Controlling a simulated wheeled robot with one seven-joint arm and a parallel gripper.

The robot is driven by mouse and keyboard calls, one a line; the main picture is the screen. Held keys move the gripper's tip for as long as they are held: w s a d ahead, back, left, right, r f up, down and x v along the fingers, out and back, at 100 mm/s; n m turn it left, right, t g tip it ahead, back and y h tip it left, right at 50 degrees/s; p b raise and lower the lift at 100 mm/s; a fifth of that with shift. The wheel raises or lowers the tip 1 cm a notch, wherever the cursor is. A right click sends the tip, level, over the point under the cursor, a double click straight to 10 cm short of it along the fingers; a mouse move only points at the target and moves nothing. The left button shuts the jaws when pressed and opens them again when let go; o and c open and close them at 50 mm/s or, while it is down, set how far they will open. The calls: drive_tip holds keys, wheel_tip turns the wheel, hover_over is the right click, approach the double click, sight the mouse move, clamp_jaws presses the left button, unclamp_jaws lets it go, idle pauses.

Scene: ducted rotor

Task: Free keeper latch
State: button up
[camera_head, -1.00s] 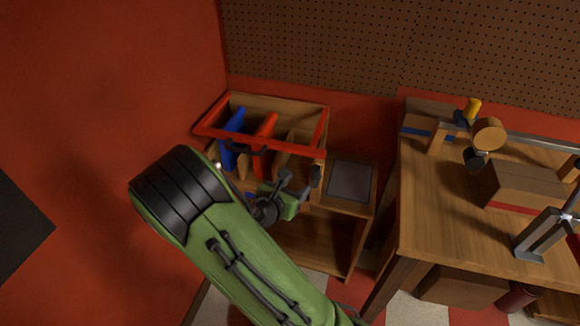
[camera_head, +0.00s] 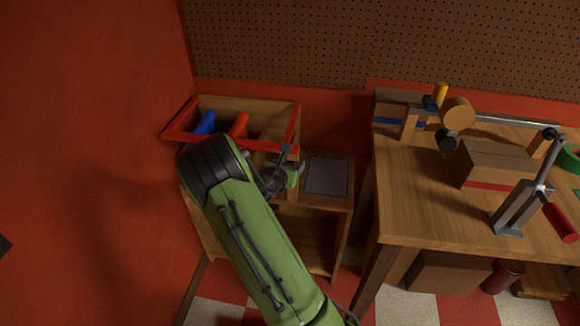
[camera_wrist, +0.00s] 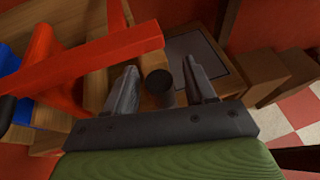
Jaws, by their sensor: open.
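My gripper (camera_head: 286,168) is at the right end of a wooden cabinet with a red frame (camera_head: 178,121) around its top. In the wrist view my gripper (camera_wrist: 160,70) is open, with one dark finger on either side of a short dark round-ended piece (camera_wrist: 159,90). That piece lies between the fingers, and I see no grip on it. I cannot tell for sure whether it is the keeper latch. A red bar (camera_wrist: 95,68) of the frame runs just left of the left finger. My arm hides the cabinet's lower front in the head view.
Blue (camera_head: 205,122) and orange-red (camera_head: 239,125) pieces stand inside the red frame. A dark grey panel (camera_head: 327,176) lies on the cabinet top, right of my gripper. A wooden workbench (camera_head: 420,200) with boxes and tools stands farther right. A red wall is at left.

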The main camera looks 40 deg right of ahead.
clamp_jaws()
drive_tip(key=shift+s, duration=0.1)
idle(0.3)
